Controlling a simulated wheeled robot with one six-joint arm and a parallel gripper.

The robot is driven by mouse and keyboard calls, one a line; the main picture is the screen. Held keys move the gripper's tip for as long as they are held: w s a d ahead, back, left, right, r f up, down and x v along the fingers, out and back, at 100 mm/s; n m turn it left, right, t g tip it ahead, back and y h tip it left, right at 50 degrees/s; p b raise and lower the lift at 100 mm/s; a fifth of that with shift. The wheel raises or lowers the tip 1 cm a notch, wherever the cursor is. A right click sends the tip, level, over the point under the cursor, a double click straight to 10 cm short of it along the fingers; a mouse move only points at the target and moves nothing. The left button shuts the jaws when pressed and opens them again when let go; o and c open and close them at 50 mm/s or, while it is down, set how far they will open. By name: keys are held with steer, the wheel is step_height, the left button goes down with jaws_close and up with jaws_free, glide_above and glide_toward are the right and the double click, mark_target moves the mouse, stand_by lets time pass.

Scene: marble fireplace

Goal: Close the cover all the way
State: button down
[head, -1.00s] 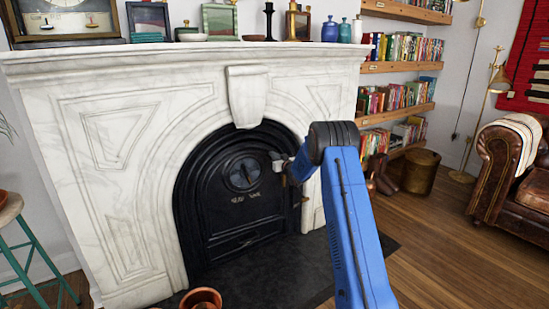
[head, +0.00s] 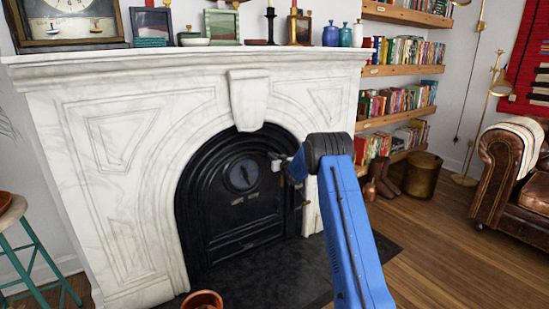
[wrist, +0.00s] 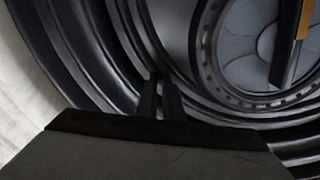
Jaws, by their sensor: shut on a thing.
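The cover (head: 245,217) is a black arched metal door with a round dial, set in the marble fireplace. In the head view it stands in or close to the arched opening; I cannot tell whether a small gap is left at its edge. My gripper (head: 277,163) is at the cover's upper right side, beside the dial. In the wrist view the dark fingers (wrist: 160,97) are close together against the black curved rims, with the dial (wrist: 265,50) at the upper right. The gripper is shut on the cover; the exact part held is hard to make out.
A terracotta pot (head: 202,300) stands on the dark hearth (head: 275,270) in front. A green-legged stool (head: 30,245) is at the left. Bookshelves (head: 400,100) and a leather armchair (head: 505,175) are at the right.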

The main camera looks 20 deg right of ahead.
steer(key=shift+w+a+r, duration=0.25)
steer(key=shift+a+r, duration=0.2)
steer(key=s+d, duration=0.2)
steer(key=s, duration=1.6)
steer(key=shift+d+f, duration=0.35)
steer(key=shift+f, duration=0.1)
